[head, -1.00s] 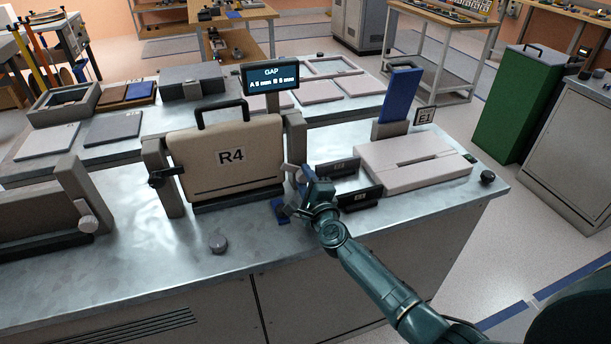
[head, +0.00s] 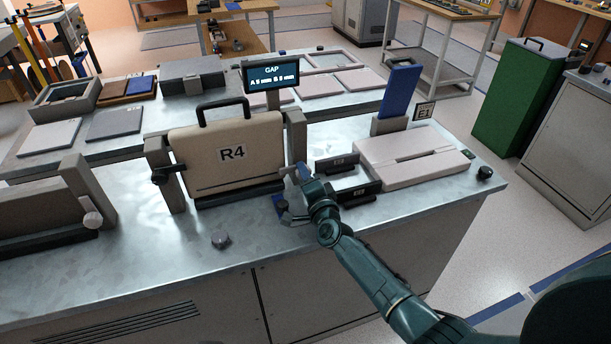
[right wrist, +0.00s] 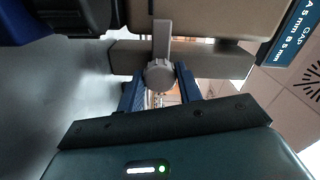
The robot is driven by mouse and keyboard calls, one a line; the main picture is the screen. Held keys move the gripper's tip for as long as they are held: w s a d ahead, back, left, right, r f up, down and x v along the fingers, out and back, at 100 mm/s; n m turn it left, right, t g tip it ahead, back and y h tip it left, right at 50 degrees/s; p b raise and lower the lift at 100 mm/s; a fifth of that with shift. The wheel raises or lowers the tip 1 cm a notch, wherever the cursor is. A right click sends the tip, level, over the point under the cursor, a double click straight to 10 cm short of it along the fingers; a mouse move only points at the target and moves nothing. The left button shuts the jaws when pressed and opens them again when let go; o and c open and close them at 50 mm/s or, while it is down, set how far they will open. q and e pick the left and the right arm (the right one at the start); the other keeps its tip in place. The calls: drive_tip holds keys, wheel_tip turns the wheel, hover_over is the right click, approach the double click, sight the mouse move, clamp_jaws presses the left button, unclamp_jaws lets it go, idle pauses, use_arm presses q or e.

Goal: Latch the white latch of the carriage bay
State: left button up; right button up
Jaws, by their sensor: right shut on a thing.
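The beige carriage panel marked R4 (head: 233,155) stands upright between two grey posts on the bench. Its white latch (head: 288,171) is on the right post, its lever roughly level and pointing left to the panel's edge. In the right wrist view the latch (right wrist: 160,75) shows a round hub and a lever lying across the panel's edge. My right gripper (head: 304,174) is at that post, shut on the latch, with its blue fingers (right wrist: 160,88) on either side of the hub. A black latch (head: 166,175) sits on the left post. My left gripper is out of view.
A gap display (head: 271,76) stands behind the panel and reads A 5 mm, B 5 mm. Black-handled blocks (head: 358,194) and a pale slotted tray (head: 413,160) lie right of my gripper. A grey knob (head: 221,240) sits on the clear front bench area.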

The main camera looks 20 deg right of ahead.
drive_tip(key=shift+f, duration=0.1)
drive_tip(key=o, duration=1)
drive_tip(key=s, duration=0.8)
drive_tip(key=s+p, duration=0.1)
drive_tip(key=s, duration=0.4)
drive_tip(key=shift+s+d, duration=0.1)
drive_tip(key=shift+d, duration=0.15)
